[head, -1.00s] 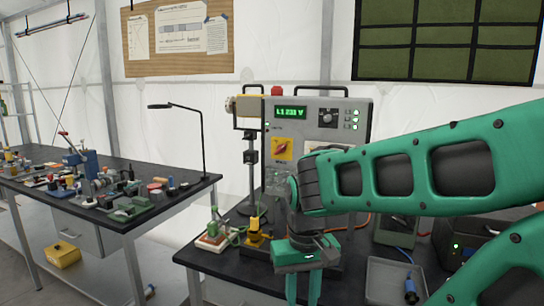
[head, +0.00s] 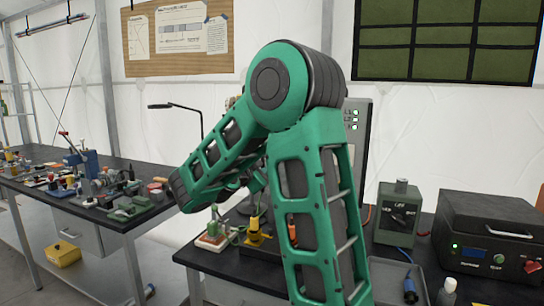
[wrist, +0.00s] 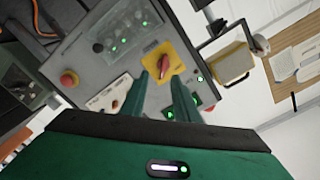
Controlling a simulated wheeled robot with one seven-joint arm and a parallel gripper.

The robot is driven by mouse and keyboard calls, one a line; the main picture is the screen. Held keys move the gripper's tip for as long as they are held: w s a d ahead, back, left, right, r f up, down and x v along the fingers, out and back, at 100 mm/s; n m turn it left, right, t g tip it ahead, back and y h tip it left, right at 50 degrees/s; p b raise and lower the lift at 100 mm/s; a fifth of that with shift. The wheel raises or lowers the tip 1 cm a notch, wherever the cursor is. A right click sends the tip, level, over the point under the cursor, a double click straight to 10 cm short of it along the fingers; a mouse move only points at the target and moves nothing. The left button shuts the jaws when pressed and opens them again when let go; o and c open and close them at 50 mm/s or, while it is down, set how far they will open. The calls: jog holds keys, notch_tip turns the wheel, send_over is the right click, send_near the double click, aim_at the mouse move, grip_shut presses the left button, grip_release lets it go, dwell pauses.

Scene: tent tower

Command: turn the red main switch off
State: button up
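The red main switch (wrist: 163,66) is a red rotary handle on a square yellow plate (wrist: 176,57) on the grey panel's face. It shows in the wrist view just beyond my fingertips; in the head view my arm hides it. My gripper (wrist: 162,77) is open, with its two green fingers apart and pointing at the yellow plate, the handle lying between the lines of the tips. I cannot tell whether the fingers touch it. The grey panel (wrist: 103,72) fills much of the wrist view; only its right edge (head: 362,140) shows in the head view.
On the bench are a green box with a dial (head: 398,218) and a dark device (head: 490,235). A cluttered table (head: 110,200) stands left.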

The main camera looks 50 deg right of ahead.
jog(key=x, duration=1)
jog(key=shift+w+d+r, duration=0.25)
jog(key=shift+w+r, duration=0.05)
jog(key=shift+w, duration=0.15)
grip_shut()
